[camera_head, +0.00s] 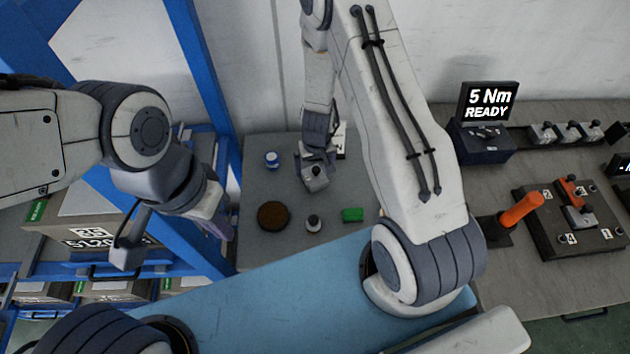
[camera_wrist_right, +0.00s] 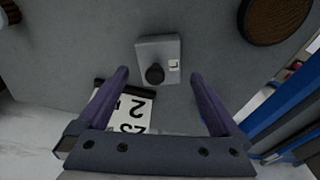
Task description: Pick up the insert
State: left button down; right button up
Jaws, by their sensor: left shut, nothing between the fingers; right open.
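The insert is a small grey block with a dark round knob. It lies on the grey table in the head view (camera_head: 315,181) and in the middle of the right wrist view (camera_wrist_right: 149,49). My right gripper (camera_head: 317,160) is above it, its two purple fingers (camera_wrist_right: 160,75) spread wide. In the wrist view the block sits just beyond and between the fingertips, with gaps on both sides; I cannot tell the height left between them. My left gripper (camera_head: 222,216) is shut and empty at the left, by the blue frame, away from the insert.
On the grey table (camera_head: 330,252) are a brown disc (camera_head: 273,215), a knobbed piece (camera_head: 313,223), a green block (camera_head: 352,215) and a blue-white pot (camera_head: 271,160). A fixture board with orange handle (camera_head: 521,210) stands right.

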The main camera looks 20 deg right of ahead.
aim_at(314, 176)
jog(key=f, duration=0.1)
jog(key=f+b, duration=0.1)
jog(key=f, duration=0.1)
jog(key=shift+w, duration=0.2)
jog(key=shift+r, duration=0.15)
grip_shut()
jog(key=shift+r, duration=0.1)
